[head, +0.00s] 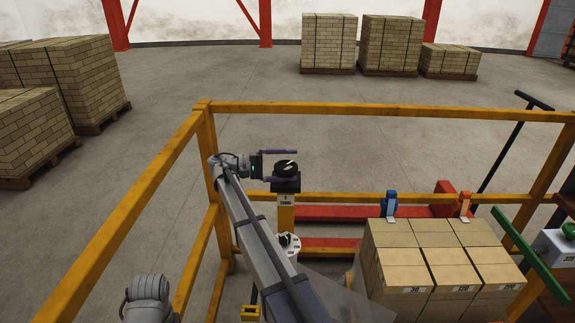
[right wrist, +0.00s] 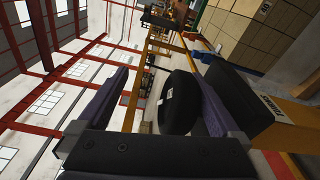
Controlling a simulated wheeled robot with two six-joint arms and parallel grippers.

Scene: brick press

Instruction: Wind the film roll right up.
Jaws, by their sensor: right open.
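I cannot make out a film roll for certain. A black knob (head: 285,168) with a white mark sits on a dark box on a short yellow post (head: 286,215), whose label seems to read "TURNS". My right gripper (head: 283,164) is at this knob, its dark purple fingers apart. In the right wrist view the black knob (right wrist: 180,103) lies between the two open fingers (right wrist: 163,88), nearer the right one; I cannot tell whether they touch. A white dial (head: 287,243) with a black knob is lower down. My left gripper is not in view; a grey part of my arm shows at the lower left.
Yellow rails (head: 380,108) fence the area. A green bar (head: 530,252) is at the right. Brick pallets (head: 328,42) stand beyond on open floor.

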